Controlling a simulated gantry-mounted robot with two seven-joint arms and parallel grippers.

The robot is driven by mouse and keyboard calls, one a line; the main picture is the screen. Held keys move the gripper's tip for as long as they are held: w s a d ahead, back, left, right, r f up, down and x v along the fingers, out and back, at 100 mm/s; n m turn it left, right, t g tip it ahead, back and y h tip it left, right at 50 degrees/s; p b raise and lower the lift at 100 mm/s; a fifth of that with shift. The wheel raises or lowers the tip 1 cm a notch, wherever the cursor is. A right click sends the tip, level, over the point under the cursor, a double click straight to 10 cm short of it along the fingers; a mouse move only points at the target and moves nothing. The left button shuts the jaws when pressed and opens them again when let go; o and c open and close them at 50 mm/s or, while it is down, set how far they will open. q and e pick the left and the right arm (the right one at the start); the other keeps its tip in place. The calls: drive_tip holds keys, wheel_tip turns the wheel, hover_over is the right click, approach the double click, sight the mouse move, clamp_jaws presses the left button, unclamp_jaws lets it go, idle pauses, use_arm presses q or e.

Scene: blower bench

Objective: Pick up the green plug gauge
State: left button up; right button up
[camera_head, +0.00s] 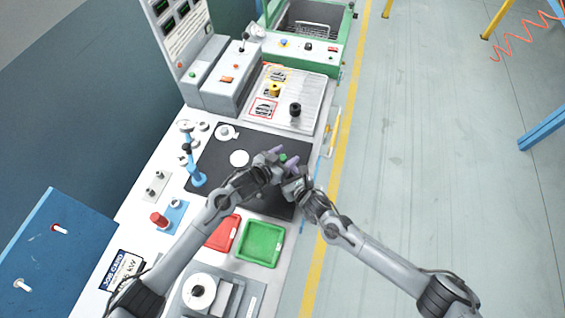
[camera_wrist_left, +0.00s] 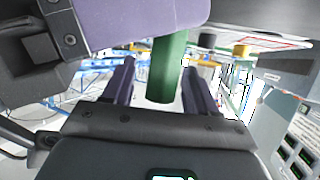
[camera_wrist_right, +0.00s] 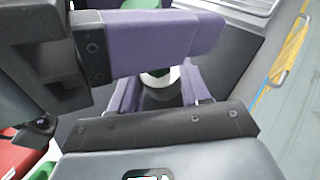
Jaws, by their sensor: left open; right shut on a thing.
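The green plug gauge (camera_head: 283,157) is held above the black mat between my two grippers, mostly hidden in the head view. My right gripper (camera_head: 291,166) is shut on it. In the right wrist view, a pale and green part of the gauge (camera_wrist_right: 160,78) shows between the right fingers. My left gripper (camera_head: 277,153) is open, its fingers either side of the green cylinder (camera_wrist_left: 167,70) in the left wrist view, with gaps on both sides.
The black mat (camera_head: 217,155) lies below, with a white disc (camera_head: 239,158) on it. A blue stand (camera_head: 195,175) is to the left. Red (camera_head: 222,234) and green (camera_head: 262,243) trays lie nearer. A pale tray (camera_head: 318,95) with yellow and black pieces is behind.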

use_arm(q)
drive_tip(key=shift+w+d+f, duration=0.2)
drive_tip(key=shift+w+d, duration=0.05)
drive_tip(key=shift+w, duration=0.05)
drive_tip(key=shift+c, duration=0.4)
clamp_jaws()
wheel_tip(320, 180, up, 10)
use_arm(e)
drive_tip(key=shift+f, duration=0.1)
idle(0.3)
drive_tip(key=o, duration=1.3)
drive_tip(key=shift+s, duration=0.1)
